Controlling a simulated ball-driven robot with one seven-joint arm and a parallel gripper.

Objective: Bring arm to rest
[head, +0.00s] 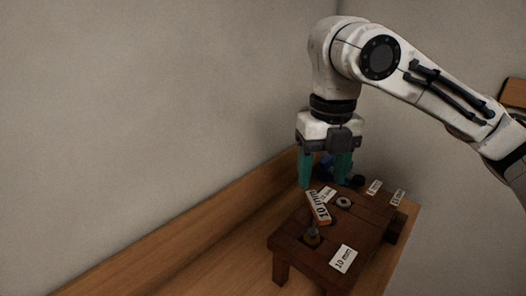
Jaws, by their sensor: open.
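My gripper (326,184) hangs from my white arm and points down, with two teal fingers apart. It is above or behind the far left part of a dark wooden stand (335,225). No held object is clearly visible between the fingers. A dark blue object (326,164) shows between and behind them, partly hidden. Whether the fingers touch anything cannot be told.
A tool with a tilted "10 mm" label (317,206) stands at the stand's near left. A pale ring (343,203) and several white labels (343,259) are on the stand. A wooden bench (210,270) with a raised back edge runs along the grey wall.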

